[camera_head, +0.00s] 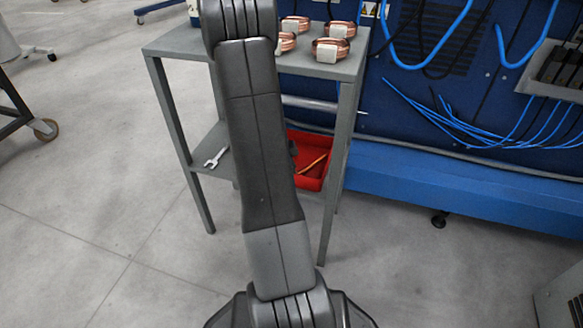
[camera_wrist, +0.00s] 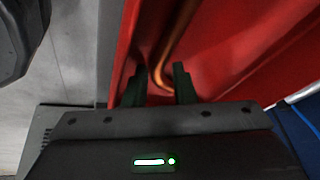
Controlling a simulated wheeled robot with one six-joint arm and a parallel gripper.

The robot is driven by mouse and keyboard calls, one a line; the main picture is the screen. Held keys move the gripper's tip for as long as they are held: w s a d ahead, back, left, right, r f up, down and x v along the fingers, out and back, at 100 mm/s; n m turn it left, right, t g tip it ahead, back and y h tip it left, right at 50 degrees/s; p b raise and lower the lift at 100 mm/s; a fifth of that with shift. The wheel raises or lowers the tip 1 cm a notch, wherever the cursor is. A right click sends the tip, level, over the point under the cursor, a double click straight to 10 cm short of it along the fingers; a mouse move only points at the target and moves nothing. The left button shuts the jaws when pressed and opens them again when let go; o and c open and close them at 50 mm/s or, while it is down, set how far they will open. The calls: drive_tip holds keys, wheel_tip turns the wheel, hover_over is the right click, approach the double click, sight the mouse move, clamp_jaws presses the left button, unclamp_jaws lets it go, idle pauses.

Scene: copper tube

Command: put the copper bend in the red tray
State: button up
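The red tray (camera_head: 312,183) sits on the lower shelf of the grey stand, partly hidden behind my arm. It fills much of the wrist view (camera_wrist: 235,50). The copper bend (camera_wrist: 178,42) is a thin bent tube inside the tray, and its orange length also shows in the head view (camera_head: 315,163). My gripper (camera_wrist: 160,84) is over the tray in the wrist view. Its two dark fingers are apart, with a gap on each side of the tube, whose lower end shows between them. Whether the tube touches the tray floor is unclear.
Several copper coils (camera_head: 332,50) with white labels stand on the stand's top (camera_head: 185,42). A wrench (camera_head: 216,158) lies on the lower shelf, left of my arm. Blue cables (camera_head: 455,125) hang from a blue panel at right.

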drive_tip(key=shift+r, duration=0.1)
drive_tip(key=p+v, duration=0.2)
drive_tip(key=v, duration=0.5)
drive_tip(key=shift+a+r+p, duration=0.15)
drive_tip(key=shift+r+p, duration=0.05)
drive_tip(key=shift+p, duration=0.2)
